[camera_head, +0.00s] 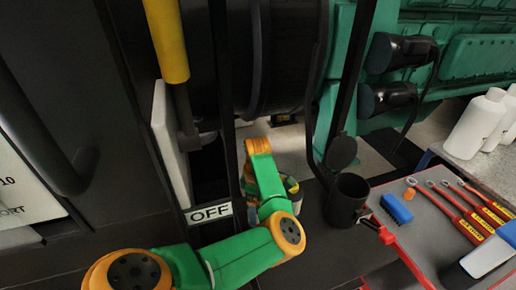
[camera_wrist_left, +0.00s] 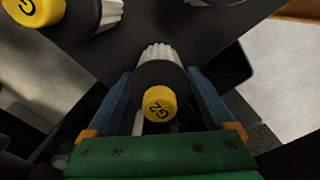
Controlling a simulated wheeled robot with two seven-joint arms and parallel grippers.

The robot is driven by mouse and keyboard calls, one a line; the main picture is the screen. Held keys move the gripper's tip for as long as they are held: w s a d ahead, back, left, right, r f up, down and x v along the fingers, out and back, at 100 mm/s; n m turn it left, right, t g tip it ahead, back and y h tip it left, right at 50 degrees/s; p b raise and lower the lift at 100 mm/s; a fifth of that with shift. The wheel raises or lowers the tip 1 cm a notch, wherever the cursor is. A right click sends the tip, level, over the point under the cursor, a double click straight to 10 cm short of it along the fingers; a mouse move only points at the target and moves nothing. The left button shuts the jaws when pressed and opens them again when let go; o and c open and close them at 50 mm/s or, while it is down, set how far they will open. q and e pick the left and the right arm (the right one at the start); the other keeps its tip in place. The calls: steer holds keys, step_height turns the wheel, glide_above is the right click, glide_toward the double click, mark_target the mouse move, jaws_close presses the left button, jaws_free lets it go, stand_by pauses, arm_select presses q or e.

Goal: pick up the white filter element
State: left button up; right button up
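In the left wrist view a white pleated filter element (camera_wrist_left: 158,52) shows at the far end of a black body with a yellow cap (camera_wrist_left: 159,103) marked G2. My left gripper (camera_wrist_left: 160,82) has its two blue fingers on either side of this body, spread apart, with the body between them. I cannot tell whether they touch it. In the head view my left arm reaches in from the bottom, and its gripper (camera_head: 266,190) is mostly hidden behind the wrist. My right gripper does not show.
In the head view a black cup (camera_head: 347,200) stands beside a grey tray (camera_head: 425,235) with a blue brush (camera_head: 397,208) and red-handled tools (camera_head: 465,210). White bottles (camera_head: 474,126) stand behind.

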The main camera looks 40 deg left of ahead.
arm_select(q)
steer(key=c, duration=0.9)
step_height(320, 180, up, 10)
steer(key=shift+f, duration=0.25)
step_height(320, 180, up, 6)
steer(key=p, duration=0.6)
steer(key=shift+f, duration=0.2)
